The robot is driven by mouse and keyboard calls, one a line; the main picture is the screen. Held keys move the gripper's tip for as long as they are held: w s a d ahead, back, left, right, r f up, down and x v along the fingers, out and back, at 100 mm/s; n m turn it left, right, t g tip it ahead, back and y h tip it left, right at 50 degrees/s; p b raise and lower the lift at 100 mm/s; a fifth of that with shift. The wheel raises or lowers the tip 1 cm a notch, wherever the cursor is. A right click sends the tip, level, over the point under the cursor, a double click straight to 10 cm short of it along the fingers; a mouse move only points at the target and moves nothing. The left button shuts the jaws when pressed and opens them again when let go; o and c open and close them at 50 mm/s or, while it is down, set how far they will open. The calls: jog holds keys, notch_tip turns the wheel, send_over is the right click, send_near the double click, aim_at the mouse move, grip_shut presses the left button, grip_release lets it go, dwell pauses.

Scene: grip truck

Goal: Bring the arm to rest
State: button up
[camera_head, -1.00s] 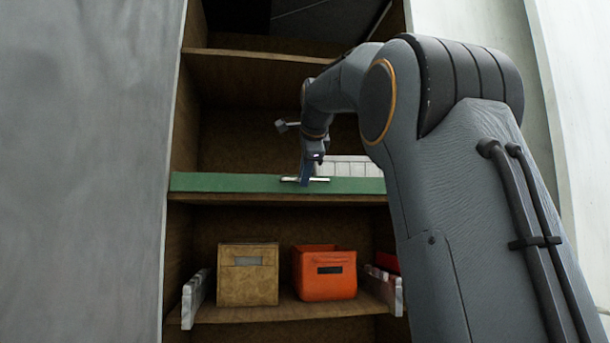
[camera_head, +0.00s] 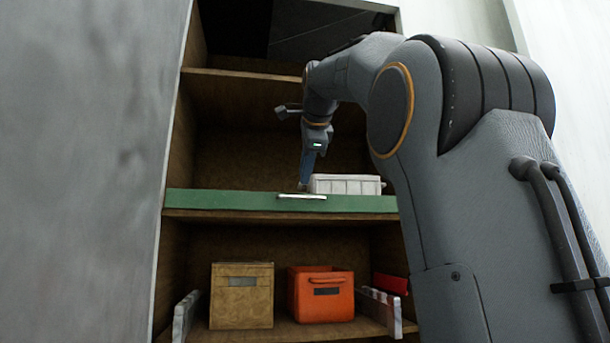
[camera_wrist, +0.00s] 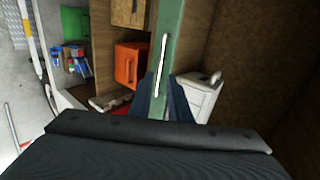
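My gripper (camera_head: 304,187) points down at the upper edge of a green drawer front (camera_head: 235,200), beside its white bar handle (camera_head: 302,196). In the wrist view its two dark fingers (camera_wrist: 166,98) stand apart, one on each side of the green front (camera_wrist: 174,30), with the white handle (camera_wrist: 161,63) on the left face. Nothing is held. Whether the fingers touch the front cannot be told. My arm is bent and extended into the shelf unit.
A white box (camera_head: 345,184) stands just behind the green front, right of my gripper. Below are a tan bin (camera_head: 241,303) and an orange bin (camera_head: 321,300). A wooden shelf (camera_head: 245,75) runs above. In the wrist view a green bin (camera_wrist: 75,24) lies at left.

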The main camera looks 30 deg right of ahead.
jog(key=a+f+n+g+y+b, duration=0.1)
jog(key=a+f+n+g+b, duration=0.2)
jog(key=f, duration=1.2)
jog(key=a+f+n, duration=0.3)
jog(key=f+n, duration=0.1)
jog(key=f, duration=1)
jog(key=a+f+n+g+y+b, duration=0.1)
jog(key=a+f+n+g+b, duration=0.2)
jog(key=f, duration=1.2)
jog(key=s+a+f+n+g+b, duration=0.1)
jog(key=s+a+f+n, duration=0.1)
jog(key=s+f, duration=0.6)
jog(key=s+a+f+n+g, duration=0.1)
jog(key=s+a+f+n, duration=0.2)
jog(key=f, duration=1)
jog(key=s+a+f+n+g+y+b, duration=0.1)
jog(key=s+a+f+n, duration=0.2)
jog(key=s+f+n, duration=0.3)
jog(key=s+f, duration=0.5)
jog(key=s, duration=0.2)
jog(key=shift+f+b, duration=0.3)
jog(key=shift+b, duration=0.05)
jog(key=shift+s+a, duration=0.1)
